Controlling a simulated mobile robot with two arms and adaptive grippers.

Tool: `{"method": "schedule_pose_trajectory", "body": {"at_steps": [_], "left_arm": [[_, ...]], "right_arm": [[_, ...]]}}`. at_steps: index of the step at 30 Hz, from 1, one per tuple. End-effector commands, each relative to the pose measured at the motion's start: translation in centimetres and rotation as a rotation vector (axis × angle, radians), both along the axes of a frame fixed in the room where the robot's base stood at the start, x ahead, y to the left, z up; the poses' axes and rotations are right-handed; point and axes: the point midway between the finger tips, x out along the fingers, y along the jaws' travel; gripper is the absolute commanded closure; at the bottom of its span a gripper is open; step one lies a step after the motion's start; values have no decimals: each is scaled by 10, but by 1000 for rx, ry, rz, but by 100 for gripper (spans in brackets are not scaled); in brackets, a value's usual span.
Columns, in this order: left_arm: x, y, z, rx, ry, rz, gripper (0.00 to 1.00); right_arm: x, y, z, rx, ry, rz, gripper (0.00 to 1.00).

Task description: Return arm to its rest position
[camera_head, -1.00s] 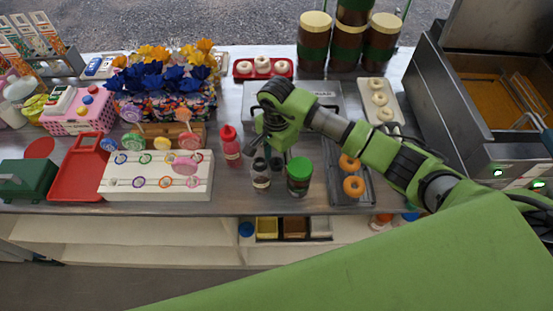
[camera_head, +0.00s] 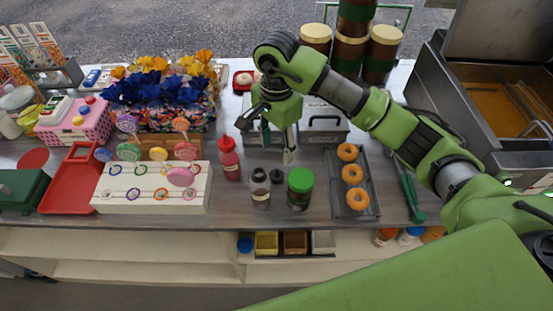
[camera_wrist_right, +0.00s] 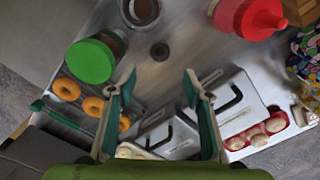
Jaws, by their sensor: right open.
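My left gripper is not in view.
A rack of doughnuts (camera_head: 352,173) and green tongs (camera_head: 411,195) lie below the arm. A red bottle (camera_head: 229,160) and lollipop stand (camera_head: 150,200) are left of the gripper. Stacked jars (camera_head: 352,48) stand behind the arm, the fryer (camera_head: 480,110) to its right.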

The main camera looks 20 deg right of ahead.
Motion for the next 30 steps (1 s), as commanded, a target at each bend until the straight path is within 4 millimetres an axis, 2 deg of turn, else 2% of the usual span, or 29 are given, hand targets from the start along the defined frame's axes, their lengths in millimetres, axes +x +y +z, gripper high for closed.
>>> {"method": "schedule_pose_trajectory", "body": {"at_steps": [9,18,24,30], "left_arm": [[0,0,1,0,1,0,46],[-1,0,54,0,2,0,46],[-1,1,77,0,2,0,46],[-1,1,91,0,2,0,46]], "right_arm": [[0,0,12,0,0,-1,54],[0,0,65,1,0,0,54],[0,0,87,1,0,0,54],[0,0,101,1,0,0,54]]}}
